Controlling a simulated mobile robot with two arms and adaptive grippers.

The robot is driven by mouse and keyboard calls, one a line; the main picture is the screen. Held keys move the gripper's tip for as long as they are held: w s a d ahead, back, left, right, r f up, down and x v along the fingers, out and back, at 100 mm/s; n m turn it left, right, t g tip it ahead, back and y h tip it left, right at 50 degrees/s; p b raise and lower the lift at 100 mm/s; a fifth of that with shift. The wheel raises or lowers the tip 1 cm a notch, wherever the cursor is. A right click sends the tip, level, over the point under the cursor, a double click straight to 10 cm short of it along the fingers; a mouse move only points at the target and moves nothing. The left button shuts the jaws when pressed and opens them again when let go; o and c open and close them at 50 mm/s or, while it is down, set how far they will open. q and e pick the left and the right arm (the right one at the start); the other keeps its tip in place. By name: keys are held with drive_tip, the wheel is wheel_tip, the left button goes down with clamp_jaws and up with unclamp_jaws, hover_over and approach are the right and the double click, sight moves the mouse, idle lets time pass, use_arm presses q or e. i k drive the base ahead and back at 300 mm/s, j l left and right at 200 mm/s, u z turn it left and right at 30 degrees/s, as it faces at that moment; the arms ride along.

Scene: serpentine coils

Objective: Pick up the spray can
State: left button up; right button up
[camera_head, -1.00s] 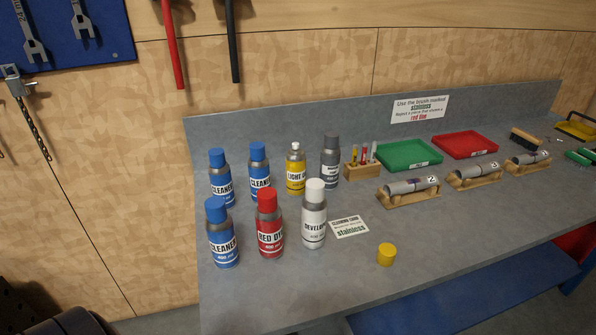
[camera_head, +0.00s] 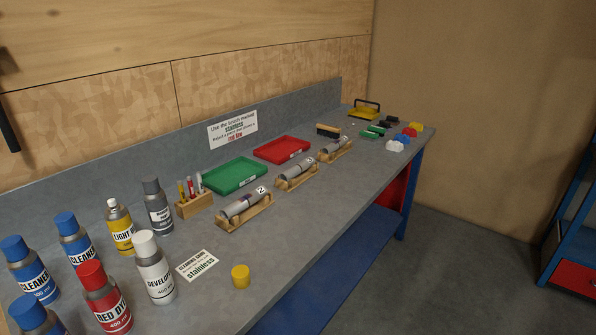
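Several spray cans stand upright at the left end of the grey workbench (camera_head: 300,225). There are blue-capped cleaner cans, one at the far left (camera_head: 30,272), one behind it to the right (camera_head: 76,243), and one cut off at the bottom edge (camera_head: 34,318). A red-capped red dye can (camera_head: 105,300) and a white-capped developer can (camera_head: 155,270) stand in front. A yellow "LIGHT O…" can (camera_head: 121,230), its cap off, and a grey-capped can (camera_head: 158,208) stand behind. Neither gripper is in view.
A yellow cap (camera_head: 240,276) and a cleaning card (camera_head: 198,264) lie near the cans. Behind are a wooden brush holder (camera_head: 194,205), green tray (camera_head: 236,176), red tray (camera_head: 282,150) and pipe pieces on wooden cradles (camera_head: 244,213). Open floor (camera_head: 450,260) lies right of the bench.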

sight(118, 220)
drive_tip(key=i+l+u, duration=0.2)
drive_tip(key=l+u, duration=0.25)
drive_tip(key=i+l+u, duration=0.1)
drive_tip(key=l+u, duration=0.15)
drive_tip(key=u, duration=0.2)
